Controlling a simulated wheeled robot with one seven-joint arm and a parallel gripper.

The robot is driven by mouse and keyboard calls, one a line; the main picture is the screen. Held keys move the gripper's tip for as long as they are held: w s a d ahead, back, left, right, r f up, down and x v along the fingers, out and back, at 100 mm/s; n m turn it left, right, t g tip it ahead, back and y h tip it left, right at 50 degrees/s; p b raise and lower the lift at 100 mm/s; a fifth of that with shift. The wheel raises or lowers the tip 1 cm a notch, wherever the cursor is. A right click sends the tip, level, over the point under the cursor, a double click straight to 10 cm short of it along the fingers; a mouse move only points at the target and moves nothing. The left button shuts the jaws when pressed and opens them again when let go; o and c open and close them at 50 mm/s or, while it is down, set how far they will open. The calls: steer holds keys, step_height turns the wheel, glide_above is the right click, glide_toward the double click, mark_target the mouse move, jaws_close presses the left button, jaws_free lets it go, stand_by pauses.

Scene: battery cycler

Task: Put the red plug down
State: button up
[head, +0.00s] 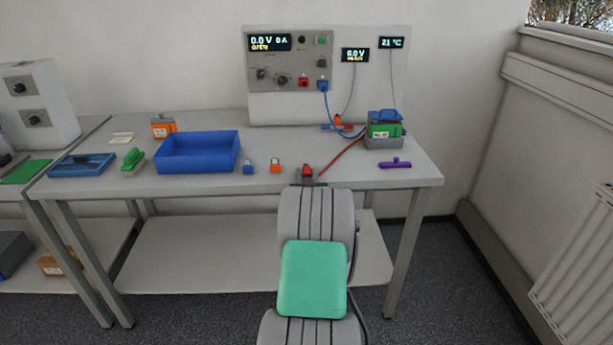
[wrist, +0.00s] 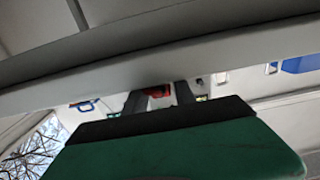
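The red plug (head: 307,170) is at the front edge of the main bench, and a red lead (head: 340,158) runs from it up and right towards the battery holder. My gripper (head: 308,177) is around the plug, with my arm reaching up from below. In the wrist view the two dark fingers of my gripper (wrist: 160,98) stand either side of the red plug (wrist: 158,91) and appear closed on it. The plug's lower part is hidden by the gripper, so I cannot tell whether it touches the bench top.
The bench (head: 205,181) holds a blue tray (head: 197,168), small blue (head: 248,167) and orange (head: 275,166) blocks, a purple tool (head: 395,164) and a grey battery holder (head: 384,143). The cycler (head: 289,77) stands behind, with a blue lead (head: 331,111). Clear bench top lies behind the plug.

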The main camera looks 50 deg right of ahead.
steer(key=shift+o, duration=1.3)
steer(key=shift+r, duration=0.15)
